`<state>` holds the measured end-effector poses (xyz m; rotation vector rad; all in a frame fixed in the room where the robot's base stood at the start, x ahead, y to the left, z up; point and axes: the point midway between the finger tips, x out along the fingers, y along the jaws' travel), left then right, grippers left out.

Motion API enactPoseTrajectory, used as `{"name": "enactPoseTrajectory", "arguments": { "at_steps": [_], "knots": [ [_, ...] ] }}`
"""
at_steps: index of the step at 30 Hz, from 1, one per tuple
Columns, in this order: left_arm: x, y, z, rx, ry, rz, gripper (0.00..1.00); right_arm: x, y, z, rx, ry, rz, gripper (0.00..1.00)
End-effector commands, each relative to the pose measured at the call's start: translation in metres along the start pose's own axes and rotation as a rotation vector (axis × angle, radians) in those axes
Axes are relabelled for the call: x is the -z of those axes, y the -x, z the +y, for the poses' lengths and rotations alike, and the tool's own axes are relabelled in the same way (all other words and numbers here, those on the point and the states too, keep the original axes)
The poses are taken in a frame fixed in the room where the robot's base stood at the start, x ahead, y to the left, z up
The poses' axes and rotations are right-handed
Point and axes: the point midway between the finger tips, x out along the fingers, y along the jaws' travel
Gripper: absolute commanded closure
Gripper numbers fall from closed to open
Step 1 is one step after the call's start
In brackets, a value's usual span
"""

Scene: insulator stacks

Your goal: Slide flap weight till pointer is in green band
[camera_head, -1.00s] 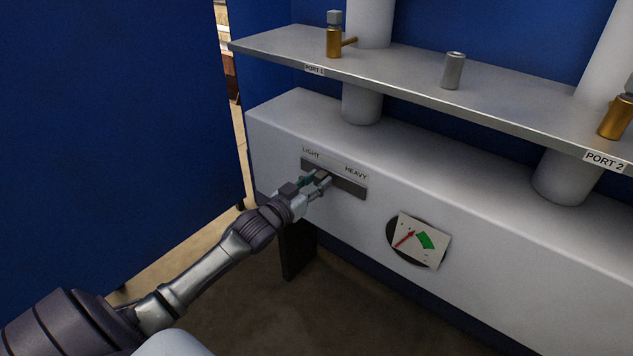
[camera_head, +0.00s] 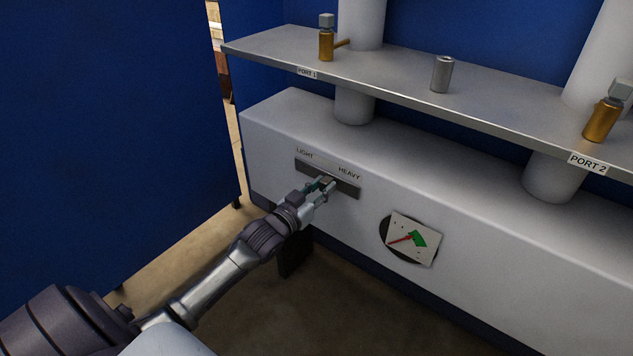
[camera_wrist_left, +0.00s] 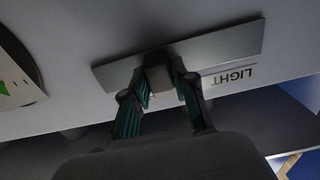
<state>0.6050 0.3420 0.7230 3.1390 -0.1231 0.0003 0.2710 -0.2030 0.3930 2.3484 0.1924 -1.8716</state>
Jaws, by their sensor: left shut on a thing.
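The flap weight is a small dark block (camera_head: 327,180) in a grey slot plate (camera_head: 347,188) on the white box front. LIGHT is marked at the plate's left end and HEAVY at its right. My left gripper (camera_head: 322,187) is shut on the block, roughly midway along the plate. The left wrist view shows the block (camera_wrist_left: 157,73) between the two fingers. The dial (camera_head: 425,250) has a green band (camera_head: 419,239) and a red pointer (camera_head: 400,240). The pointer's right end lies close beside the green; I cannot tell whether it is inside. My right gripper is out of view.
A grey shelf (camera_head: 400,82) above the box carries a small metal cylinder (camera_head: 442,74) and brass fittings at PORT 1 (camera_head: 326,44) and PORT 2 (camera_head: 602,120). A blue panel (camera_head: 110,130) stands at the left. Space before the box front is clear.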

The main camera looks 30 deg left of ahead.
Motion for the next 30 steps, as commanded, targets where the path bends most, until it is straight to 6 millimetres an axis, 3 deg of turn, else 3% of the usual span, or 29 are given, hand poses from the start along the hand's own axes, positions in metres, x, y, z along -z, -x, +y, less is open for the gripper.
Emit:
{"name": "enactPoseTrajectory", "arguments": {
  "at_steps": [8, 9, 13, 23, 26, 30],
  "knots": [
    [-0.001, 0.0, 0.001, 0.0, 0.001, -0.002, 1.0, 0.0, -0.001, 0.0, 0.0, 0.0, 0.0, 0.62],
    [-0.001, 0.0, 0.001, 0.0, 0.001, -0.002, 0.7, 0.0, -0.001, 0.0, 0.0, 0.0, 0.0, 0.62],
    [-0.001, 0.0, 0.001, 0.0, 0.001, -0.002, 0.49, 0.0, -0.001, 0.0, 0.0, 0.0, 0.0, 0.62],
    [-0.001, 0.002, 0.0, 0.0, 0.0, -0.002, 0.48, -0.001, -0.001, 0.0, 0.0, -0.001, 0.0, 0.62],
    [-0.001, 0.011, 0.0, 0.0, 0.001, -0.002, 0.48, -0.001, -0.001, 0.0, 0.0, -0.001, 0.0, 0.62],
    [-0.002, 0.036, 0.001, 0.0, 0.0, -0.004, 0.48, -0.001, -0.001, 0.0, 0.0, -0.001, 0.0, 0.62]
  ]
}}
